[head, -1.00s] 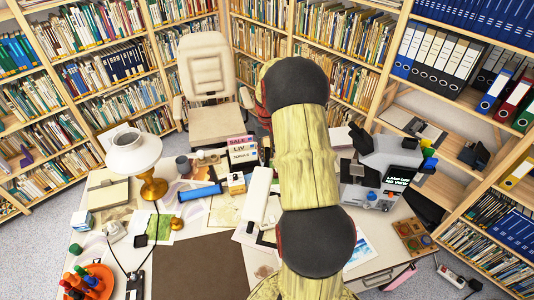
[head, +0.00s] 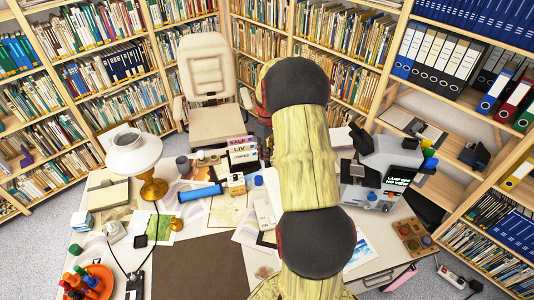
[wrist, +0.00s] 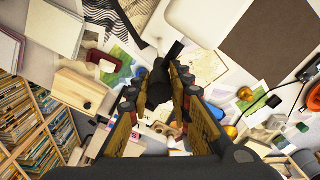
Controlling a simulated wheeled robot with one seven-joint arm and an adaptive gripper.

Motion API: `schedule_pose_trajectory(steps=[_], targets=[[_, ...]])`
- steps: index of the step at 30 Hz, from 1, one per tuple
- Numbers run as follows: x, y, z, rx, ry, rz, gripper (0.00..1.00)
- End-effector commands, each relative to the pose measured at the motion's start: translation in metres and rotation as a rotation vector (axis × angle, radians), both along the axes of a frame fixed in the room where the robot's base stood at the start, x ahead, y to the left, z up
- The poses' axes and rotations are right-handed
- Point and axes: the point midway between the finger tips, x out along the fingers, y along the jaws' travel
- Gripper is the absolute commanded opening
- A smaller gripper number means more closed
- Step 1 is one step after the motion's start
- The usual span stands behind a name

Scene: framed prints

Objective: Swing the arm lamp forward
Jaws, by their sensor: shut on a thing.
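In the wrist view my gripper (wrist: 160,88) has its two fingers on either side of a dark knob-like part (wrist: 158,80). A dark bar runs up from this part toward a pale, long shape (wrist: 185,22) that looks like the arm lamp's head; where they join is unclear. In the head view my own arm covers the gripper and the arm lamp. A white lamp (head: 134,152) on a brass base stands apart at the desk's left.
A microscope-like device (head: 380,165) stands on the desk right of my arm. A blue cylinder (head: 201,192), papers and small boxes lie to the left. An orange tray (head: 92,285) holds several bottles. A beige chair (head: 208,85) stands behind the desk.

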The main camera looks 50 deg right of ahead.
Motion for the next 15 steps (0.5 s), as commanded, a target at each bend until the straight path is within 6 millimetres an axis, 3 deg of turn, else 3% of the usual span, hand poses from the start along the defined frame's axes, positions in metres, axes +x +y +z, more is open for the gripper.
schedule_pose_trajectory(steps=[1,10,11,15], targets=[[-0.0059,0.0049,-0.0105,0.013,0.017,0.005,0.00],[-0.0059,0.0049,-0.0108,0.014,0.017,0.004,0.00],[-0.0059,0.0049,-0.0108,0.014,0.017,0.004,0.21],[-0.0060,0.0045,-0.0104,0.013,0.017,0.003,0.29]])
